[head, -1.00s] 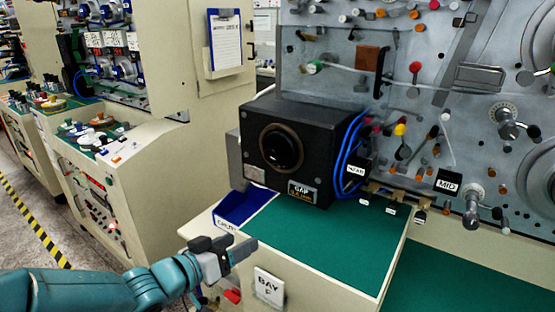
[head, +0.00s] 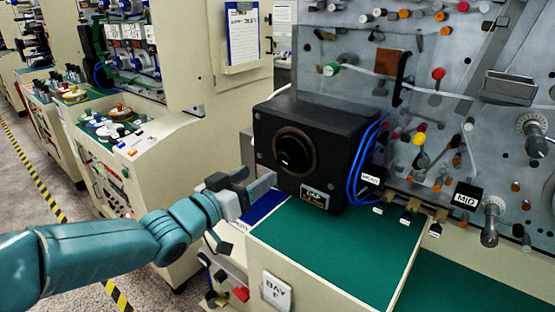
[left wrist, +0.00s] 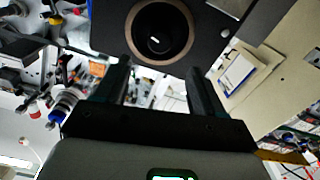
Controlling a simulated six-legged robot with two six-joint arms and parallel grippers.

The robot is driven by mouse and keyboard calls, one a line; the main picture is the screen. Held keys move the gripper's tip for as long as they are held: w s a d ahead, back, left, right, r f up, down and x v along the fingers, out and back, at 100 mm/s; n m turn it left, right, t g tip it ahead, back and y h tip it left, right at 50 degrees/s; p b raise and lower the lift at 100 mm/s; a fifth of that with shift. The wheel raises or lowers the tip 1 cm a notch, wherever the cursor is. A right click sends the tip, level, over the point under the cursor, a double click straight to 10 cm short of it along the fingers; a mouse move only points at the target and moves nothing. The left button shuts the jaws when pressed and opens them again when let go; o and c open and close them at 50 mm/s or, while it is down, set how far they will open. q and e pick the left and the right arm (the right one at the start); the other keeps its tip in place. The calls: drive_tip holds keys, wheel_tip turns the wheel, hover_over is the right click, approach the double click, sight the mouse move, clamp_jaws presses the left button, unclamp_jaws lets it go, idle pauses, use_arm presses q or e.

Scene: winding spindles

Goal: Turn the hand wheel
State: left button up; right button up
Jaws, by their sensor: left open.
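A black box (head: 345,135) stands on the green-topped bench (head: 335,245). Its front face carries a round black wheel-like part (head: 292,151) with a brownish ring; no other clear hand wheel shows. In the left wrist view the round part (left wrist: 160,32) lies ahead, above and between the fingertips. My left gripper (head: 264,184) is open and empty, just in front and to the lower left of the box. In the left wrist view its two fingers (left wrist: 160,72) stand apart with nothing between them. I see no contact with the round part. My right gripper is out of view.
A blue tray (head: 262,208) lies at the bench's left edge, partly behind my gripper. Blue cables (head: 367,165) loop along the box's right side. A panel with pegs and rollers (head: 450,90) rises behind. The green bench top in front of the box is clear.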

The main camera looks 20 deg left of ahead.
sight(282, 160)
use_arm(q)
drive_tip(key=p+x, duration=0.1)
drive_tip(key=x, duration=0.7)
drive_tip(key=shift+w+d+p, duration=0.1)
drive_tip(key=shift+w+p, duration=0.05)
drive_tip(key=shift+p, duration=0.2)
drive_tip(key=shift+w+f, duration=0.1)
drive_tip(key=c, duration=1.1)
